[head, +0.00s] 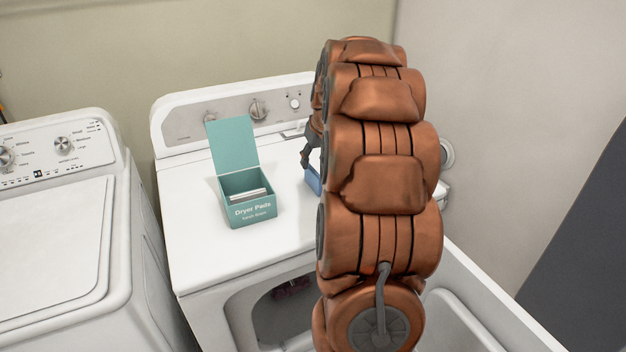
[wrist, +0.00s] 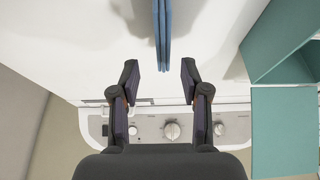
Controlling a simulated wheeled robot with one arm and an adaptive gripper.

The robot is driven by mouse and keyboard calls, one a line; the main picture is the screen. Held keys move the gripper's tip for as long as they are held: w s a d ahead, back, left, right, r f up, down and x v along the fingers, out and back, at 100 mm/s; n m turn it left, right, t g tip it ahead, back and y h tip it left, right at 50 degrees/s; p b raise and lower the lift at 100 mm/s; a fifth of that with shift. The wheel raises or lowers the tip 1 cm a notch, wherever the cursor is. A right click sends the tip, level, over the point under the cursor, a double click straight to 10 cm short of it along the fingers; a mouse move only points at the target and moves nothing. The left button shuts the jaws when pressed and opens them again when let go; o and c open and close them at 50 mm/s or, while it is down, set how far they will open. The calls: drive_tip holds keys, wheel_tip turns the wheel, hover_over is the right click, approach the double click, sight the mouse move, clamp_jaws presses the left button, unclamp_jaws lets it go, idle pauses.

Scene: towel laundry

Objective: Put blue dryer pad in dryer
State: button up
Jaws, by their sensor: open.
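The blue dryer pad (wrist: 162,32) shows edge-on at the top of the wrist view, a thin upright-looking slab. In the head view only a small blue part of it (head: 313,181) shows; my arm hides the rest. My gripper (wrist: 160,78) is open. In the wrist view the pad's near end lies between the fingertips, with a gap on both sides. In the head view my gripper (head: 308,157) is mostly hidden behind my arm, above the dryer top. The white dryer (head: 195,240) has its front opening (head: 275,315) visible, with something dark reddish inside.
An open teal Dryer Pads box (head: 250,209) stands on the dryer top, left of my arm; it also shows at the right of the wrist view (wrist: 283,125). A white washer (head: 50,240) stands at the left. The dryer's control panel (head: 225,107) rises behind.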

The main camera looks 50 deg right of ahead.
sight(312, 169)
drive_tip(key=shift+s+a+f+p+x, duration=0.15)
drive_tip(key=shift+p+x, duration=0.15)
drive_tip(key=shift+x, duration=0.75)
drive_tip(key=shift+s+a+p+x, duration=0.15)
drive_tip(key=shift+p+x, duration=0.1)
drive_tip(key=shift+x, duration=0.85)
drive_tip(key=shift+s+a+f+p+x, duration=0.15)
drive_tip(key=shift+p+x, duration=0.15)
drive_tip(key=shift+x, duration=0.75)
drive_tip(key=shift+r, duration=0.1)
drive_tip(key=shift+c, duration=0.4)
drive_tip(key=c, duration=0.7)
drive_tip(key=shift+c, duration=0.4)
